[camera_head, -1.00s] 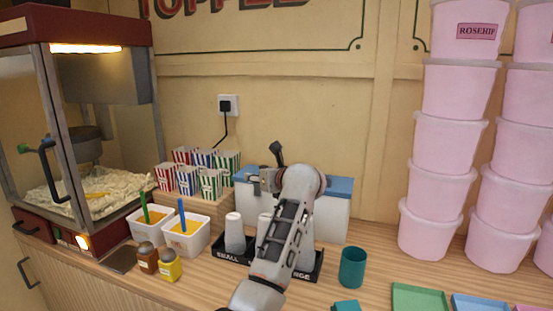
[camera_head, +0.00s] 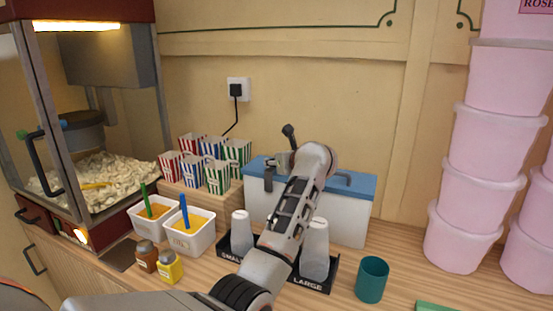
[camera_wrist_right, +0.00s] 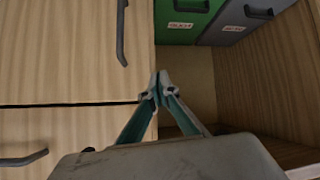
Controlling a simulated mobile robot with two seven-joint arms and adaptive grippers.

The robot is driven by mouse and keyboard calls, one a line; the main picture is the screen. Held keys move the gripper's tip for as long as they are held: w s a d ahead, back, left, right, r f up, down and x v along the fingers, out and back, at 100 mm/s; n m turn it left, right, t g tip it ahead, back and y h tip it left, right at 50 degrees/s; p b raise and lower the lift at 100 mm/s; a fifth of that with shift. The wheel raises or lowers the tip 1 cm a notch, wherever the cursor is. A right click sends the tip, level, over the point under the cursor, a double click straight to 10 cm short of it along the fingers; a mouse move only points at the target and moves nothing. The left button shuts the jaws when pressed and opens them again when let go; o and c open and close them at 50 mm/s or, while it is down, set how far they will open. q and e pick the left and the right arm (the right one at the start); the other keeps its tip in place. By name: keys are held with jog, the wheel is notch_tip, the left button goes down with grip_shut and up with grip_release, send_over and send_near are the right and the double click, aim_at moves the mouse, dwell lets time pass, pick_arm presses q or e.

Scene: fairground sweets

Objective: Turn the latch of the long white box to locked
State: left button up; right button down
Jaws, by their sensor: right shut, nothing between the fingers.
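The long white box (camera_head: 351,218) with a blue lid (camera_head: 362,186) stands at the back of the counter against the wall. A dark fitting (camera_head: 268,179), perhaps the latch, shows at the left of its front, just under the lid. My left gripper (camera_head: 281,161) is at the box's lid edge, close to this fitting. My left wrist hides most of the fingers and the middle of the box front, so I cannot tell whether they are open or touching. My right gripper (camera_wrist_right: 157,92) is shut and empty in the right wrist view, in front of the cabinets.
A black cup holder (camera_head: 316,284) with white cups stands in front of the box, partly under my left arm. A teal cup (camera_head: 371,279) is to the right. Sauce tubs (camera_head: 188,238) and striped popcorn boxes (camera_head: 217,177) stand left. Pink tubs (camera_head: 463,238) are stacked right.

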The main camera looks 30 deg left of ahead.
pick_arm(q)
jog(key=shift+w+a+f, duration=0.15)
jog(key=shift+w, duration=0.05)
jog(key=shift+s, duration=0.1)
jog(key=c, duration=1.1)
jog(key=shift+s, duration=0.1)
jog(key=shift+c, duration=0.2)
pick_arm(e)
jog(key=shift+s+d+f, duration=0.2)
jog(key=shift+s+d, duration=0.05)
jog(key=shift+d, duration=0.05)
